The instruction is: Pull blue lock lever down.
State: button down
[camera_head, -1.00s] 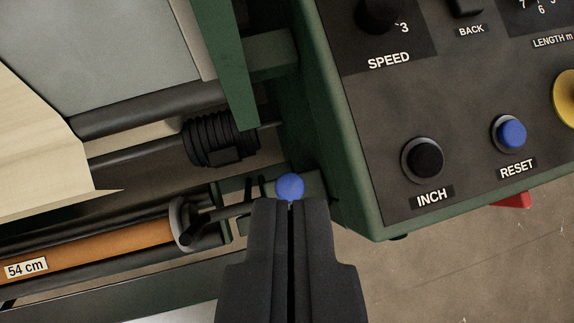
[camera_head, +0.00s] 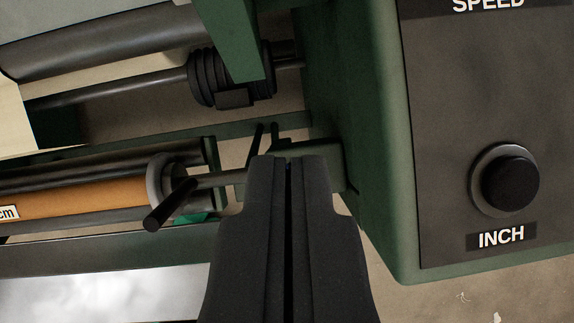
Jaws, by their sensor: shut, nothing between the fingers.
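My gripper (camera_head: 288,160) is shut and empty, and rises from the bottom middle of the view. Its tips overlap the green bracket (camera_head: 318,160) beside the machine's right housing. No blue part of the lock lever shows; the gripper may be covering it. Thin dark upright bars (camera_head: 258,143) show just above and left of the tips. I cannot tell whether the gripper touches anything.
The control panel with the black INCH button (camera_head: 510,183) is on the right. An orange-brown roll (camera_head: 90,197) and a dark crank handle (camera_head: 170,205) are on the left. A black ribbed collar (camera_head: 230,78) sits on a shaft above.

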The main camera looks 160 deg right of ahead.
notch_tip(320, 180, down, 9)
jog(key=p, duration=0.1)
jog(key=shift+a, duration=0.15)
dwell(0.8)
jog(key=shift+w+f, duration=0.1)
